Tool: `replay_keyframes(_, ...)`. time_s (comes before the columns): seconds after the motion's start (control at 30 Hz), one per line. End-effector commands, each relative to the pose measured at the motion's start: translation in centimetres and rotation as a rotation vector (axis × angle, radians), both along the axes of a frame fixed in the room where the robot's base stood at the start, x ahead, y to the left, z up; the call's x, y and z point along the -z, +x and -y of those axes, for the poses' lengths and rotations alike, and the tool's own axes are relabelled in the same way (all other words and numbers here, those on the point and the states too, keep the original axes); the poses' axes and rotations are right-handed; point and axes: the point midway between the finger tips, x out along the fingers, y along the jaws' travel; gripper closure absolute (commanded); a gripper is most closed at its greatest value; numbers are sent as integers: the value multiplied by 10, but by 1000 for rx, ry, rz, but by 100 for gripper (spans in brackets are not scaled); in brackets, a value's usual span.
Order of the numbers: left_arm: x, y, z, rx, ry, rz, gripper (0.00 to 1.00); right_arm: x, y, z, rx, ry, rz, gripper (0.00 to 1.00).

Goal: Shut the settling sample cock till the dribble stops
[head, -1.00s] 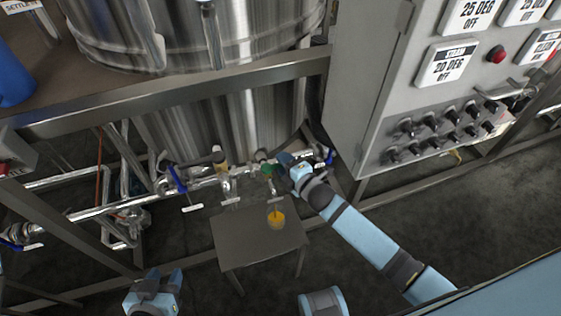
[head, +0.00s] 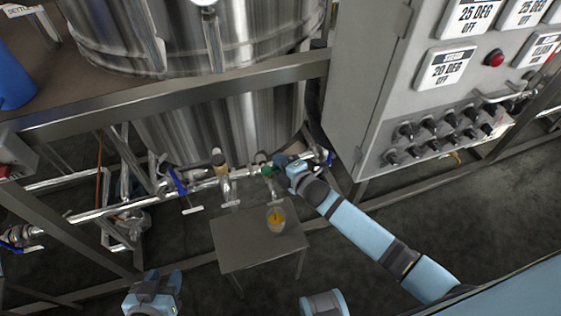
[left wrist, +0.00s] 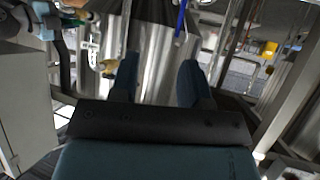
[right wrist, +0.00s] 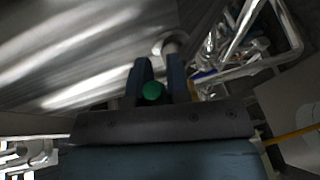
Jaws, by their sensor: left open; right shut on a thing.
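The sample cock with a green knob (head: 267,170) sits on the pipe below the tank. My right gripper (head: 277,163) is at it; in the right wrist view the green knob (right wrist: 153,92) lies between my two fingers, shut on it. A clear beaker with orange liquid (head: 276,221) stands below the cock on a small metal table (head: 240,240). Whether a dribble falls into it is too small to tell. My left gripper (head: 163,276) is open and empty, low and well short of the pipe; its fingers also show apart in the left wrist view (left wrist: 160,80).
A second cock with a yellow-brown knob (head: 219,160) is left of the green one. Blue-handled valves (head: 177,181) sit along the pipe. A steel frame rail (head: 180,97) crosses above, and a grey control cabinet (head: 350,110) stands at right.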

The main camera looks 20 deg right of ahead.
Motion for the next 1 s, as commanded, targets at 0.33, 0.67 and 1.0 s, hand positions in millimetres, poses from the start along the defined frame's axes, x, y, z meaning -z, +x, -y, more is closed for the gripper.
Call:
replay_keyframes(0.33, 4, -2, -3, -3, 12, -16, 57, 0, 2, -1, -60, 0, 0, 100)
replay_keyframes(0.67, 2, -1, -2, -5, 9, -14, 57, 0, 2, -1, -59, -1, 0, 58)
replay_keyframes(1.0, -1, -1, -2, -4, 8, -16, 57, -3, -11, 5, -58, -1, -3, 58)
